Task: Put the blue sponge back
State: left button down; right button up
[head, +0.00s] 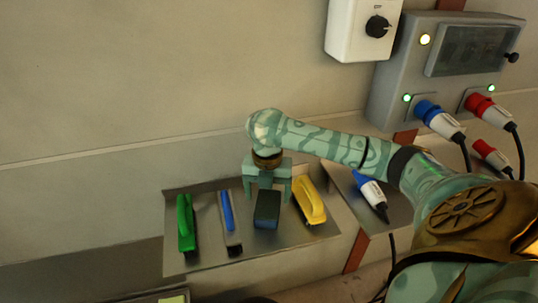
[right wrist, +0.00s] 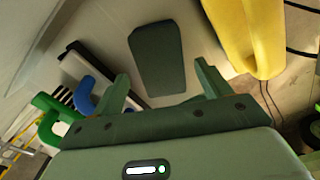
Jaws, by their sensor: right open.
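The blue sponge (head: 266,209), a dark blue block, sits on the metal shelf (head: 205,257) between a blue-handled tool and a yellow-handled tool. It also shows as a dark grey-green block in the right wrist view (right wrist: 157,58), beyond the fingers. My right gripper (head: 268,188) is open with its fingers pointing down, just above and behind the sponge. My left gripper is not in view.
A green-handled tool (head: 186,224) and the blue-handled tool (head: 229,222) lie left of the sponge. The yellow-handled tool (head: 309,201) lies close on its right. A blue plug (head: 370,190) rests farther right, beneath my forearm. A grey socket box (head: 396,80) hangs on the wall.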

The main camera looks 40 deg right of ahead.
aim_at(268, 202)
notch_tip(268, 202, up, 9)
jog(key=p, duration=0.4)
